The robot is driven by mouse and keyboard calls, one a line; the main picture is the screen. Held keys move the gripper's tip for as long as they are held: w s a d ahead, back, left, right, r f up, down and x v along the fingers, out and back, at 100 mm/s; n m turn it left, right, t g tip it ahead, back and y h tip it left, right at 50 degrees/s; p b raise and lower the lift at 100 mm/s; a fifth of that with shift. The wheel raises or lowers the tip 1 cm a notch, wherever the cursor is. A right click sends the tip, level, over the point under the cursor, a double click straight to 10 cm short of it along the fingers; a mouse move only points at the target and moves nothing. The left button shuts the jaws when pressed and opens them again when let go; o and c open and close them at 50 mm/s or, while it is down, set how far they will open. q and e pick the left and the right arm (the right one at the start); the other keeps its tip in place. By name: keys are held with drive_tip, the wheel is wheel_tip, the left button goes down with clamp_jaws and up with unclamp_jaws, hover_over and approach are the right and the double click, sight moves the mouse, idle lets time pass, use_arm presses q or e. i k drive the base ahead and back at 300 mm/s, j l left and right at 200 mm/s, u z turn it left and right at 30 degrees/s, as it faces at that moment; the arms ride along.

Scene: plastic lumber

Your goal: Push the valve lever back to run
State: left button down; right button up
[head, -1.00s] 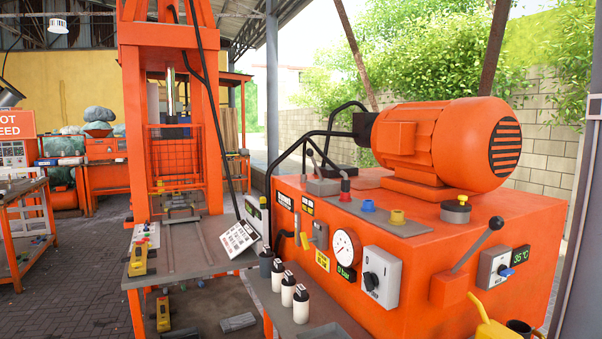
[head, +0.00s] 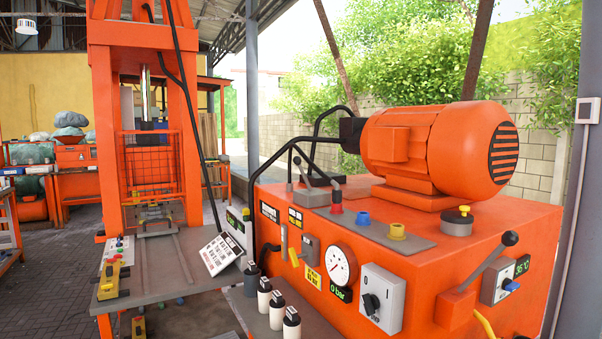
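An orange hydraulic power unit (head: 400,235) with an orange motor on top fills the right half of the head view. A grey lever with a black ball knob (head: 490,261) rises from an orange block on its front, leaning up to the right. A smaller lever (head: 303,170) with a dark knob stands on a grey valve block (head: 313,197) on the top left of the unit, leaning left. I cannot tell from the picture which is the valve lever, and I see no run mark clearly. Neither gripper is in view.
A round gauge (head: 340,266) above a "0 bar" display and a grey rotary switch box (head: 381,298) are on the front. Small dark-capped white bottles (head: 276,311) stand on the bench before it. An orange press (head: 150,120) stands at left. Black hoses arch behind the valve block.

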sight(296, 160)
drive_tip(key=i+j+z, duration=0.5)
drive_tip(key=i, duration=0.25)
drive_tip(key=i+j+z, duration=0.45)
drive_tip(key=i+j, duration=0.25)
